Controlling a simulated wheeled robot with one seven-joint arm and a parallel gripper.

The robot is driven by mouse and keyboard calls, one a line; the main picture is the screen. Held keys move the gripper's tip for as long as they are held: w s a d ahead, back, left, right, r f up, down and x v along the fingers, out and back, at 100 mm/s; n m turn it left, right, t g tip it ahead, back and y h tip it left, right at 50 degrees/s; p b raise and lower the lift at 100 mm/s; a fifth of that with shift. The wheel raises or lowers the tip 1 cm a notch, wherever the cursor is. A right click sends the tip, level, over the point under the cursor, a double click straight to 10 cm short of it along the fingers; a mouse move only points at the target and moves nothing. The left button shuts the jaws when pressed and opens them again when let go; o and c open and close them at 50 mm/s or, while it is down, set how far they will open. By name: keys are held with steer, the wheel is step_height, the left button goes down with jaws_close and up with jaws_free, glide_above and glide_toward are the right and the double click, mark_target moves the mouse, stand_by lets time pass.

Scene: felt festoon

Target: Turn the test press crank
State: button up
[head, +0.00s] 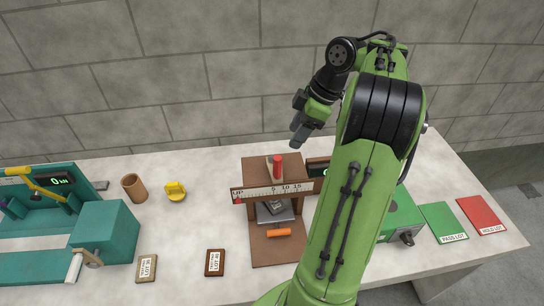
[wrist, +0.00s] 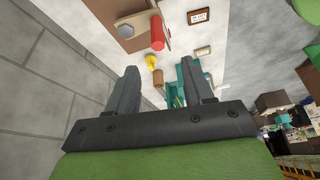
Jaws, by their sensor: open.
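The teal press (head: 104,232) stands at the left of the table, with a "0 kN" display (head: 55,181) on it. What looks like its crank (head: 92,259) is a tan arm with a pale handle (head: 75,267) at the front. My gripper (head: 299,130) is raised above the back of the table, well right of the press, open and empty. In the wrist view its two fingers (wrist: 160,88) stand apart.
A brown gauge stand (head: 284,254) with a scale and red knob (head: 278,167) stands mid-table. A brown cup (head: 134,188), yellow object (head: 175,191) and two lot tags (head: 147,267) lie left of it. Green (head: 443,222) and red (head: 481,214) mats lie right. The wall is behind.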

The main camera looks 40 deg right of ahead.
mark_target(275, 167)
steer(key=b+x, duration=0.6)
steer(key=x, duration=0.8)
steer(key=shift+w+f+b, duration=0.15)
steer(key=shift+f+b, duration=0.05)
steer(key=shift+b, duration=0.1)
steer(key=shift+w+d+f, duration=0.1)
steer(key=shift+w+f, duration=0.05)
steer(key=shift+f, duration=0.1)
steer(key=shift+r, duration=0.1)
steer(key=shift+c, duration=1.3)
jaws_close()
